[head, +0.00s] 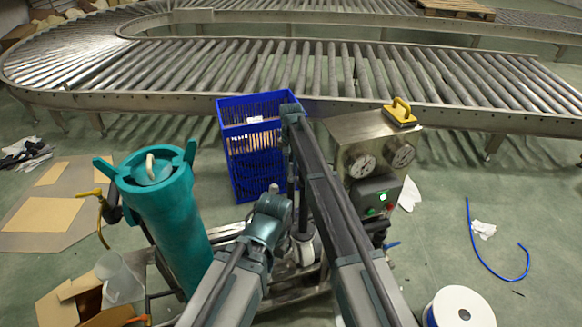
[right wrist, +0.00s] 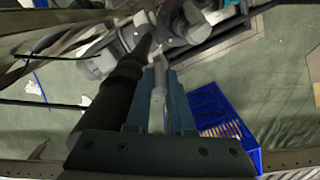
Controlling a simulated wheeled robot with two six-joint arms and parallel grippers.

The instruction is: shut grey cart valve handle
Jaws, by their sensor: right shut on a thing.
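My right gripper (right wrist: 159,82) shows in the right wrist view, its two blue-grey fingers closed around a slim light-grey piece (right wrist: 158,98), which looks like the grey valve handle. The handle's far end and its valve body are partly hidden by the fingers and a dark cylinder beside them. In the head view my right arm covers most of this spot, so the handle's angle cannot be read there. My left arm comes in at the bottom middle; its fingers do not show.
A teal cylinder (head: 165,215) stands on the left. A metal box with gauges (head: 375,150) stands on the right, with a yellow-handled tool (head: 401,112) on top. A blue crate (head: 250,160) stands behind, before the roller conveyor (head: 300,68). A white spool (head: 460,308) lies at lower right.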

